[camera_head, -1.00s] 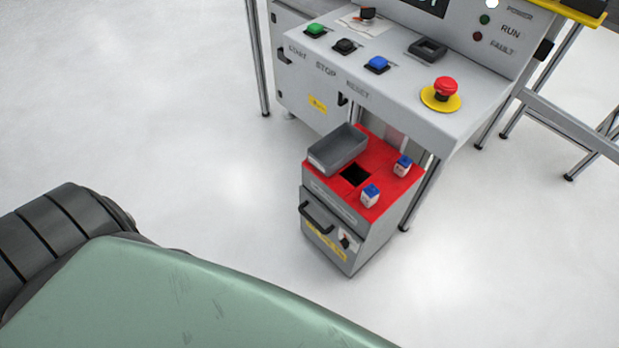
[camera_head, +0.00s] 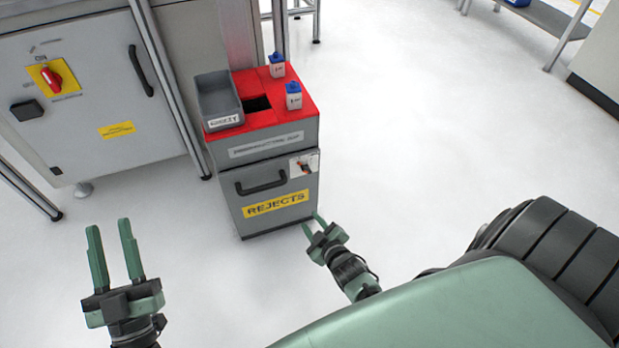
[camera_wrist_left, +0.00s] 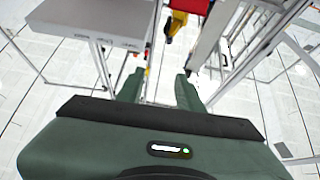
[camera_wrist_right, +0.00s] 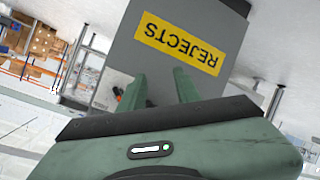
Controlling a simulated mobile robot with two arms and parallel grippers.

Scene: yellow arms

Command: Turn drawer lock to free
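The grey reject cabinet (camera_head: 228,185) has a red top and one drawer (camera_head: 300,212) with a black handle (camera_head: 262,183) and a yellow REJECTS label. The drawer lock (camera_head: 304,166) is a small dark knob on a pale plate at the drawer's upper right; its setting is too small to read. In the right wrist view the lock plate (camera_wrist_right: 108,92) is partly hidden by a finger. My right gripper (camera_head: 313,222) is open and empty, just in front of the cabinet's lower right, below the lock. My left gripper (camera_head: 109,226) is open and empty, over bare floor at the left.
A grey bin (camera_head: 217,98) and two small blue-capped bottles (camera_head: 293,98) stand on the cabinet's top, beside a dark square opening. A machine panel with a red rotary switch (camera_head: 52,78) and a metal post stand to the left.

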